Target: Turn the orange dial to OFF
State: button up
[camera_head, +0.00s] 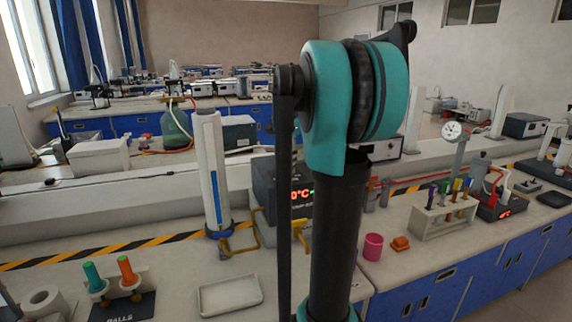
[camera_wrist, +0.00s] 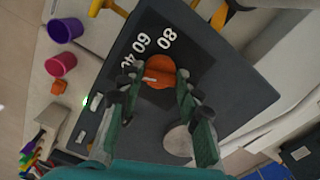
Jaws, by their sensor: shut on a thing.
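In the wrist view the orange dial (camera_wrist: 160,70) sits on a dark panel with the white numbers 80, 60 and a partly hidden 40 beside it. A short white mark shows at the dial's left side, toward the 40. My gripper (camera_wrist: 158,80) is shut on the dial, with one green-and-black finger on either side. No OFF label can be read; part of the panel is hidden by the fingers. In the head view the dark instrument box (camera_head: 266,187) with a red display is partly covered by my arm, and the dial and gripper are hidden.
A pink cup (camera_head: 373,246) and a small orange object (camera_head: 400,243) stand right of my arm. A test tube rack (camera_head: 445,217) is farther right. A white tray (camera_head: 230,295) and yellow fittings (camera_head: 240,240) are at left. In the wrist view, a purple cup (camera_wrist: 65,30) is upper left.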

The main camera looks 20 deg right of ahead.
aim_at(286, 166)
jog(key=shift+n, duration=0.4)
jog(key=n, duration=0.3)
jog(key=shift+n, duration=2.5)
jog(key=o, duration=1.2)
notch_tip(286, 166, up, 12)
jog(key=shift+r, duration=0.1)
